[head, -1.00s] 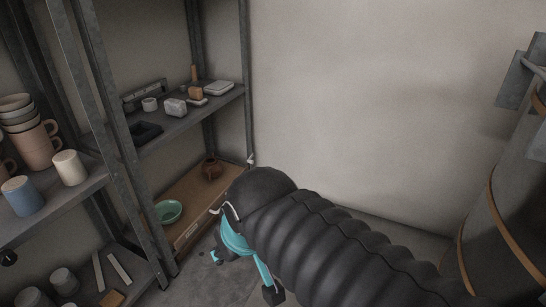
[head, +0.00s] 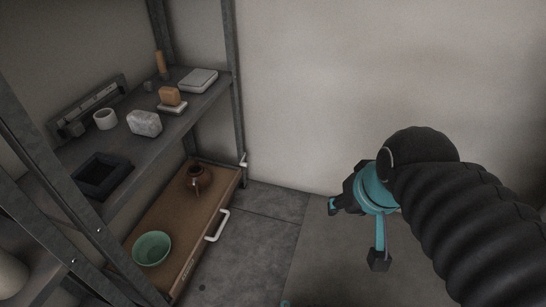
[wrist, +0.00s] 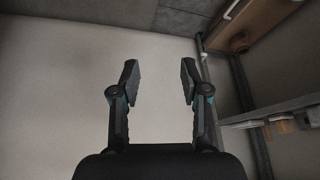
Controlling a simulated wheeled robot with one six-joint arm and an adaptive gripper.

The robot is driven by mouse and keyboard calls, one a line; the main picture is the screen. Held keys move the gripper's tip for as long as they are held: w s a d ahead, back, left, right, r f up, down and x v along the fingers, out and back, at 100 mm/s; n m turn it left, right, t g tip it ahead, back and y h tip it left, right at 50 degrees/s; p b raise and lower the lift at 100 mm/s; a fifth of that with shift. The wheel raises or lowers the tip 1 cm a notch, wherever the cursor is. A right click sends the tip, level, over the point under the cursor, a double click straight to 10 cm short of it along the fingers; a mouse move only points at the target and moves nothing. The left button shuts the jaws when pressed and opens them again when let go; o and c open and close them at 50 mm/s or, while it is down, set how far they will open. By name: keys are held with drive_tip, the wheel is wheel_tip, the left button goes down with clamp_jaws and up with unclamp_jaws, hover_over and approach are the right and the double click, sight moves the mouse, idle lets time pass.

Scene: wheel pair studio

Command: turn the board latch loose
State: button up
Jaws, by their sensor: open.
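A brown wooden board (head: 152,278) with a white bar handle (head: 217,226) forms the low level of the shelf unit. A small white piece at the front post, which looks like the latch (head: 243,160), sits by the board's far right corner; its exact turn is too small to tell. My gripper (head: 356,232) is open and empty, to the right of the board and apart from it and the latch. In the wrist view its two fingers (wrist: 158,76) stand apart before the plain wall, with the board (wrist: 262,22) at the upper right.
A green bowl (head: 152,248) and a brown jug (head: 197,178) stand on the board. The shelf above holds a grey stone block (head: 145,123), a white cup (head: 105,119), a dark tray (head: 101,173) and other small things. The floor (head: 262,235) right of the board is clear.

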drive_tip(key=w+a+f+m+g+y+p, duration=0.1)
drive_tip(key=w+a+f+m+g+y, duration=0.2)
drive_tip(key=w, duration=0.6)
drive_tip(key=w+a+f+m+g+y+p, duration=0.1)
drive_tip(key=w+a+f+m+y, duration=0.3)
drive_tip(key=w, duration=0.6)
drive_tip(key=w+a+f+m+g+y+p, duration=0.1)
drive_tip(key=w+a+f+m+g+y, duration=0.15)
drive_tip(key=w+a, duration=0.45)
drive_tip(key=w+d+f+m+t+y+p, duration=0.1)
drive_tip(key=w+f+m+t+y, duration=0.15)
drive_tip(key=w+f, duration=0.45)
drive_tip(key=w+d+f+m+t+y, duration=0.1)
drive_tip(key=w+d+f+m+y, duration=0.15)
drive_tip(key=w+f, duration=0.35)
drive_tip(key=m+t+y, duration=0.2)
drive_tip(key=m+t, duration=0.3)
drive_tip(key=m, duration=0.1)
approach(247, 165)
drive_tip(key=shift+h, duration=0.25)
drive_tip(key=x, duration=0.9)
clamp_jaws()
